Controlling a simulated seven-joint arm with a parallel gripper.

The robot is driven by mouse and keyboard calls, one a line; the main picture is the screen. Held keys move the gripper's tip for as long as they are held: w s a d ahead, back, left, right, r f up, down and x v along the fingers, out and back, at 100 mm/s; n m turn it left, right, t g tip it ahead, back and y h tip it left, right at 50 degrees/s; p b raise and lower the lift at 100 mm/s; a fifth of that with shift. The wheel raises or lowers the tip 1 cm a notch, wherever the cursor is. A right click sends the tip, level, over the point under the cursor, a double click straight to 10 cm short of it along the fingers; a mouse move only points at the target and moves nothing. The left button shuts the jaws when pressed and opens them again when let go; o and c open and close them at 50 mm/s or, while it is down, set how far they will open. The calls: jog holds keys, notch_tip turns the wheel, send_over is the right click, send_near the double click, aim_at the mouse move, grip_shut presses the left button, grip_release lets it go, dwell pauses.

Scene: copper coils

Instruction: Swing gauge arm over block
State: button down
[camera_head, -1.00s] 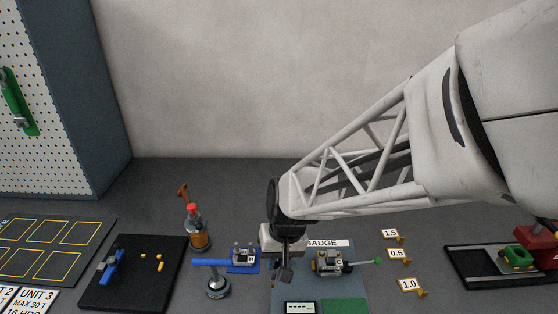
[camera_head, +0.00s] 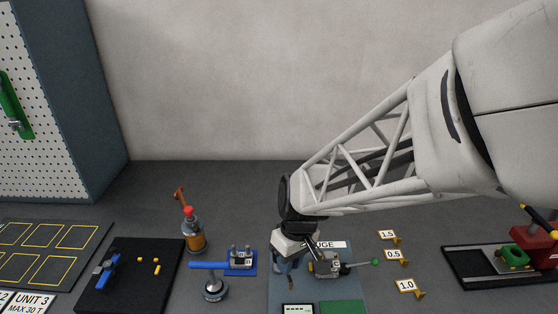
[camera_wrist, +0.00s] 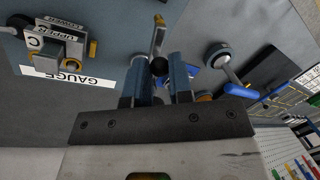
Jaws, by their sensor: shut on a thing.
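My gripper (camera_head: 289,270) is over the left part of the blue-grey gauge mat (camera_head: 345,289). In the wrist view its two fingers (camera_wrist: 162,82) are shut around a black ball knob (camera_wrist: 159,66). A thin metal arm with an orange end (camera_wrist: 158,28) shows just beyond the knob; it looks like the gauge arm, but the joint between them is unclear. A grey metal block (camera_head: 328,266) stands close to the right of my gripper, partly hidden by it. In the wrist view this block (camera_wrist: 52,45) carries labels reading UPPER, LOWER and C.
A rod with a green tip (camera_head: 374,262) sticks out right of the block. A round metal base (camera_head: 215,291) with a blue bar and a blue fixture (camera_head: 241,261) stand left. A red-capped bottle (camera_head: 193,236) stands behind.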

jog(key=w+d+n+h, duration=0.2)
jog(key=w+d+n, duration=0.3)
jog(key=n, duration=0.7)
jog(key=shift+w+d+n+g, duration=0.2)
jog(key=shift+w+n+g, duration=0.2)
jog(key=shift+w, duration=0.15)
jog(key=c, duration=1)
grip_release()
jog(key=shift+r, duration=0.15)
jog(key=shift+w+a+r, duration=0.1)
jog(key=shift+w+r, duration=0.15)
jog(key=shift+r, duration=1)
jog(key=shift+w+r, duration=0.25)
jog(key=shift+r, duration=0.95)
jog(key=shift+w+a+r, duration=0.1)
jog(key=shift+w+r, duration=0.15)
jog(key=shift+r, duration=1)
